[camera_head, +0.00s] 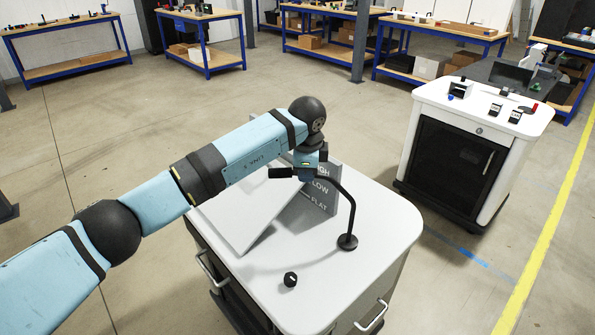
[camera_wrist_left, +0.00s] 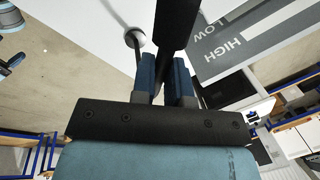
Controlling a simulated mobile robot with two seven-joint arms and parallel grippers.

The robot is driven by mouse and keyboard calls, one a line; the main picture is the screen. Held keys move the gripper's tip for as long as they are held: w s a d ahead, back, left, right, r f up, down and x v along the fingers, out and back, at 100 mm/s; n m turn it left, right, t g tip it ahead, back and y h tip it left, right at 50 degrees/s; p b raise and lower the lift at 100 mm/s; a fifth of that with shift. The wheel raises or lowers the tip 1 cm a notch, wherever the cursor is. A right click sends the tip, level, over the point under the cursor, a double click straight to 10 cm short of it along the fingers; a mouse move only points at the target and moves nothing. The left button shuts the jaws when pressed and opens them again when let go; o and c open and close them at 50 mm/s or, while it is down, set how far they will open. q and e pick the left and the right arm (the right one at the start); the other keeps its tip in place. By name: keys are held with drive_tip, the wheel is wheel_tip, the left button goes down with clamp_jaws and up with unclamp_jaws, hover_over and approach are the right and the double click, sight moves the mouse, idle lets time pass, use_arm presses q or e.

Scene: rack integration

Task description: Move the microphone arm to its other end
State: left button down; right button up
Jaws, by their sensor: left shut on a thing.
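The microphone arm (camera_head: 350,205) is a thin black curved rod. It rises from a round black base on the grey-white cart top (camera_head: 375,215) and bends left toward my left gripper (camera_head: 309,173). The gripper is shut on its black upper end. In the left wrist view my blue fingers (camera_wrist_left: 164,80) close around a thick black piece (camera_wrist_left: 178,25), and a thin dark rod (camera_wrist_left: 136,50) shows to its left. A grey panel (camera_head: 321,190) marked HIGH, LOW and FLAT stands just behind the gripper; HIGH is partly hidden. My right gripper is not in view.
A small black knob (camera_head: 290,279) sits near the cart's front. A light tilted board (camera_head: 245,205) lies left of the panel, under my left arm. A second white cart (camera_head: 480,120) with small devices stands at the right. Workbenches (camera_head: 200,40) line the back.

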use_arm(q)
drive_tip(key=c, duration=1.1)
unclamp_jaws()
drive_tip(key=shift+s, duration=0.1)
drive_tip(key=shift+r, duration=0.1)
drive_tip(key=s+r, duration=0.1)
drive_tip(key=r, duration=0.3)
drive_tip(key=r+b, duration=0.1)
drive_tip(key=r, duration=0.4)
drive_tip(key=s+r, duration=0.1)
drive_tip(key=r, duration=0.3)
drive_tip(key=shift+s+a+r, duration=0.15)
drive_tip(key=shift+s+r, duration=0.05)
drive_tip(key=shift+s, duration=0.15)
